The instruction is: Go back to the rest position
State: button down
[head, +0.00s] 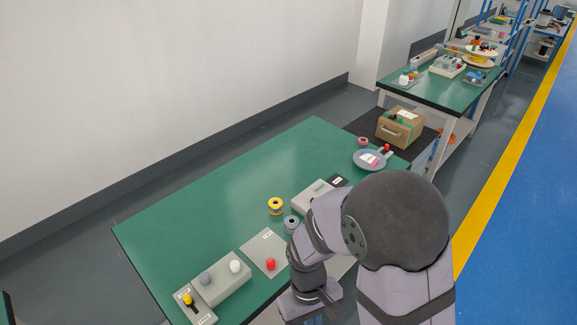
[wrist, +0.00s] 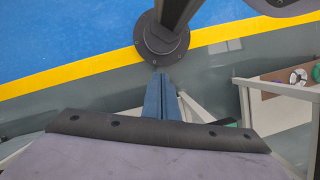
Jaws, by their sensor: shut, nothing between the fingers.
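My gripper (wrist: 159,76) shows in the wrist view as two blue-grey fingers side by side, shut with nothing between them. They point toward the floor near a dark round base with a post. In the head view my arm is folded at the lower right, in front of the near right edge of the green table (head: 180,218); I cannot make out the fingers there. No object is in my grasp.
On the green table stand a yellow spool (head: 275,206), a grey spool (head: 291,224), a red-button plate (head: 262,247), a yellow-switch box (head: 196,303) and a grey dish (head: 360,158). The table's left half is clear.

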jog(key=w+d+r+m+t+y, duration=0.1)
jog(key=d+r+m+t, duration=0.2)
jog(key=d+r, duration=0.5)
jog(key=shift+w+d+m, duration=0.2)
jog(key=shift+d+m, duration=0.35)
jog(key=shift+m, duration=0.25)
